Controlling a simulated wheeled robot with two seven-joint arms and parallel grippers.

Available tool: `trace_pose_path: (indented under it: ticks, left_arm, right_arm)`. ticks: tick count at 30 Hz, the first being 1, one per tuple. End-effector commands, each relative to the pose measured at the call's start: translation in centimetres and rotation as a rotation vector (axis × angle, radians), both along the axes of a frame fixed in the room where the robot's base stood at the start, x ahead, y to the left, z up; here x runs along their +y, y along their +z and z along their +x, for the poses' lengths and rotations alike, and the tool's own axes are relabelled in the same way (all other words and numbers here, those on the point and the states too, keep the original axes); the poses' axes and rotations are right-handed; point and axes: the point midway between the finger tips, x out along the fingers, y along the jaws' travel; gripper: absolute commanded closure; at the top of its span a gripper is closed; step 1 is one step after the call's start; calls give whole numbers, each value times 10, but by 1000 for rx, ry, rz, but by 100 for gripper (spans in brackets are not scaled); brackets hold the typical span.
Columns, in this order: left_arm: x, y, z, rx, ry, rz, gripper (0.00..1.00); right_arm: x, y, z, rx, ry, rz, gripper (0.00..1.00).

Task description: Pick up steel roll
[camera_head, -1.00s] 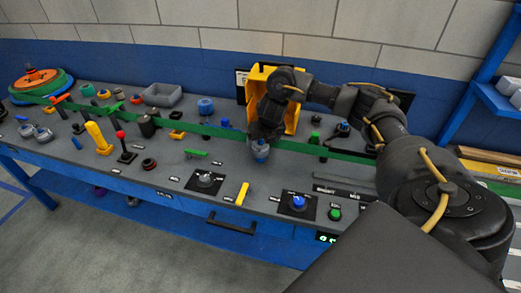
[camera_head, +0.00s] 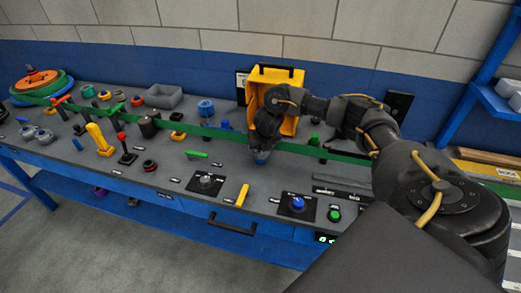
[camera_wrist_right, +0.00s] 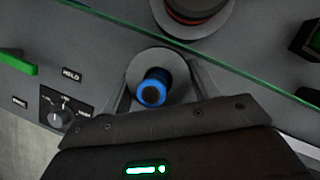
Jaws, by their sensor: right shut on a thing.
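The steel roll, a grey round piece with a blue core (camera_wrist_right: 152,88), sits between the fingers of my right gripper (camera_wrist_right: 160,95) in the right wrist view. In the head view the roll (camera_head: 262,156) shows only in part, below my right gripper (camera_head: 264,146), which hides its top. My right gripper points down and is shut on the roll at the bench, in front of the green strip. I cannot tell whether the roll is clear of the bench top. My left gripper is in neither view.
A green strip (camera_head: 220,132) runs along the bench just behind the roll. A yellow bin (camera_head: 288,75) stands behind my gripper. A grey spool with a red layer (camera_wrist_right: 195,8) lies past the strip. Knobs and levers crowd the left, with a blue knob (camera_head: 297,204) in front.

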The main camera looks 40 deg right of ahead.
Motion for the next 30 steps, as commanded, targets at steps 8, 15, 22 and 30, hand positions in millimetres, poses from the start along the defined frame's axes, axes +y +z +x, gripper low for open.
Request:
trace_pose_path:
  ticks: [8, 15, 22, 30]
  left_arm:
    - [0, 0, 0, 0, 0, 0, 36]
    - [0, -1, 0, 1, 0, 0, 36]
    - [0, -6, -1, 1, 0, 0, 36]
    - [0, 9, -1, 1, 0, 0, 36]
  right_arm:
    - [0, 1, 0, -2, -1, 0, 72]
    - [0, 9, 1, -4, 0, 1, 72]
    - [0, 39, 2, -7, 1, 0, 72]
    - [-1, 97, 2, -7, 0, -2, 72]
